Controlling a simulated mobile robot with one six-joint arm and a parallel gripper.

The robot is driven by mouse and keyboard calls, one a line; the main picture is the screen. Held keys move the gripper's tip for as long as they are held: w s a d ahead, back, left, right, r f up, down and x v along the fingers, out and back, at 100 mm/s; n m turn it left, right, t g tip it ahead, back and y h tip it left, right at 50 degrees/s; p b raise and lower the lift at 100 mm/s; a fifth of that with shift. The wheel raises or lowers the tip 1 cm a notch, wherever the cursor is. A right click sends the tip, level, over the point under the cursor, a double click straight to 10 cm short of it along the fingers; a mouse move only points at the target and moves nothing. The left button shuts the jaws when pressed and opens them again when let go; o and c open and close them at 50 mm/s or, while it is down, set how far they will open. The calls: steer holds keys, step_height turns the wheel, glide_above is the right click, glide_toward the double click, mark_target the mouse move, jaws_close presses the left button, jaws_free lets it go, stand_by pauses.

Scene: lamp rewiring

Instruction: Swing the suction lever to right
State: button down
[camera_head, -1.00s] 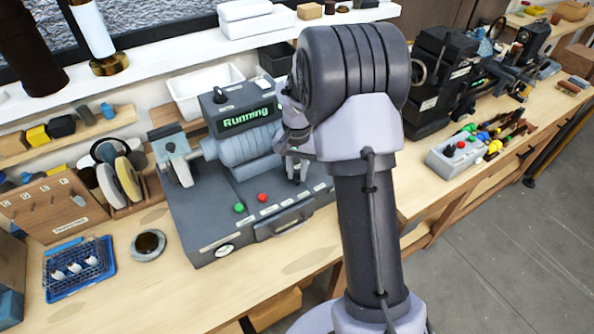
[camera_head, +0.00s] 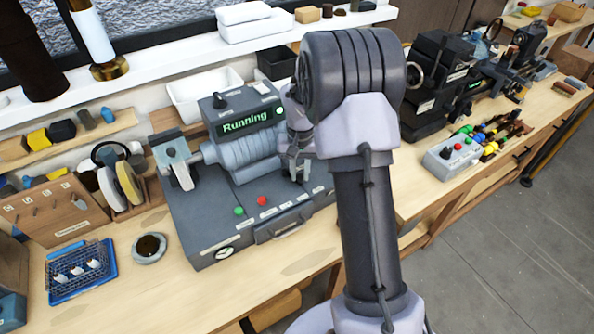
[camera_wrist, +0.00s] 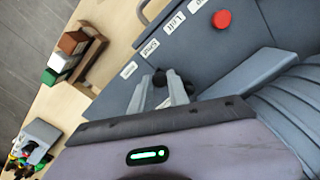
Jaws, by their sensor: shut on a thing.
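The grey machine (camera_head: 205,225) on the bench has a lit "Running" display (camera_head: 247,121), a green button (camera_head: 239,211) and a red button (camera_head: 262,201). The red button also shows in the wrist view (camera_wrist: 222,19). In the wrist view my gripper (camera_wrist: 160,86) has its two pale fingers around a small dark knob, which looks like the suction lever (camera_wrist: 159,76), beside small white labels on the machine's front. Its jaws are shut on it. In the head view my gripper (camera_head: 300,167) is at the machine's right side, and my arm hides part of that side.
A blue tray (camera_head: 80,268) and a round dish (camera_head: 149,247) stand at the left. Bare bench shows in front of the machine.

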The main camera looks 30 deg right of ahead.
steer(key=shift+w+d+n+p, duration=0.3)
steer(key=shift+d+n+p, duration=0.25)
steer(key=shift+n, duration=0.5)
steer(key=shift+w+d+n+p, duration=0.25)
steer(key=shift+d+n+p, duration=0.25)
steer(key=shift+n, duration=0.55)
steer(key=c, duration=1.3)
jaws_free()
steer(key=shift+o, duration=0.2)
step_height(320, 180, up, 18)
steer(key=p, duration=0.3)
steer(key=shift+f, duration=0.25)
